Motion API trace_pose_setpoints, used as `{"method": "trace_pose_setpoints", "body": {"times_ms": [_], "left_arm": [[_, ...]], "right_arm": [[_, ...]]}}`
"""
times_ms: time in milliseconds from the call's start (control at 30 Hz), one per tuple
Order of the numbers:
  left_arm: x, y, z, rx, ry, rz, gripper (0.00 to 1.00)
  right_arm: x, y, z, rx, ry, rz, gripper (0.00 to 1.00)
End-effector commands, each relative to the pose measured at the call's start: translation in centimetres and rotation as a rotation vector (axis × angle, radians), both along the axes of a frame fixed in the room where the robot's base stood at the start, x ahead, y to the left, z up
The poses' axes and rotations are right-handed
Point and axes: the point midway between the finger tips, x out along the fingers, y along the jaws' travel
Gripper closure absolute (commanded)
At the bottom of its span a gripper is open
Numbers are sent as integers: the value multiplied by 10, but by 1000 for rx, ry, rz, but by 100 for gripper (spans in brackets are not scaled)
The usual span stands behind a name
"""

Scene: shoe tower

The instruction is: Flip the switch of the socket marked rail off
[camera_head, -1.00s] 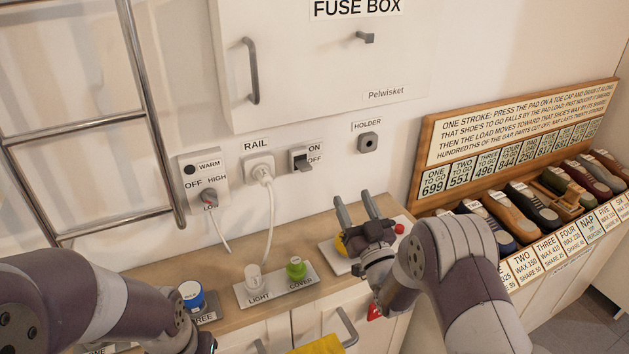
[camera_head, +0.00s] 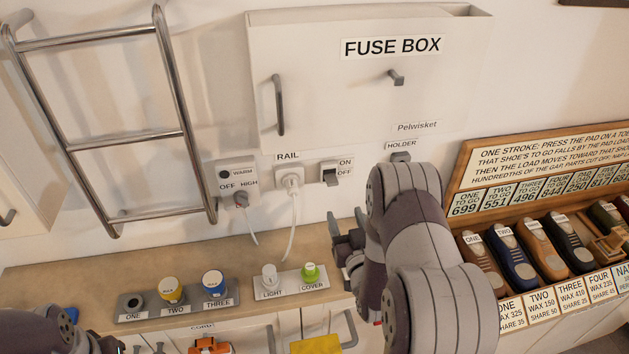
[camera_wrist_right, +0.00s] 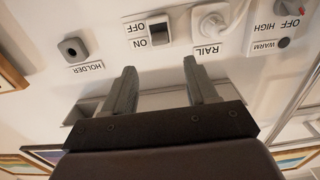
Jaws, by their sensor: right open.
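The RAIL socket (camera_head: 289,181) is on the wall below the fuse box, with a white plug and cord in it. Its switch (camera_head: 330,175), a grey rocker on a white plate, is just to the right, with ON above OFF. I cannot tell surely which way the rocker is set. My right gripper (camera_head: 347,222) is open and empty, below and slightly right of the switch, apart from it. In the right wrist view, upside down, the gripper (camera_wrist_right: 160,66) has the switch (camera_wrist_right: 158,31) beyond its fingertips and the RAIL socket (camera_wrist_right: 211,24) beside it. My left gripper's fingers are not seen.
The HOLDER (camera_wrist_right: 73,48) is to the switch's right, partly behind my right arm in the head view. The WARM control (camera_head: 238,185) is left of the socket. Below are LIGHT (camera_head: 270,275) and COVER (camera_head: 310,273) on the counter. The fuse box (camera_head: 360,80) is above.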

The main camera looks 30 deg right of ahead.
Motion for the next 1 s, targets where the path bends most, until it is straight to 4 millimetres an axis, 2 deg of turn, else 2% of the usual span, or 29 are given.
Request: {"method": "trace_pose_setpoints", "body": {"times_ms": [200,400,600,833,867,1000], "left_arm": [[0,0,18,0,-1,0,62],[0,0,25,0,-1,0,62],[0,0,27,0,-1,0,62],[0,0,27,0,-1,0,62],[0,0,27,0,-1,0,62],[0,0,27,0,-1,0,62]], "right_arm": [[55,-13,4,0,-2,2,43],[93,-22,3,1,-1,2,43],[108,-25,1,1,-1,1,43],[109,-26,1,1,-1,1,43],[108,-26,1,1,-1,1,46],[108,-26,1,1,-1,1,91]]}}
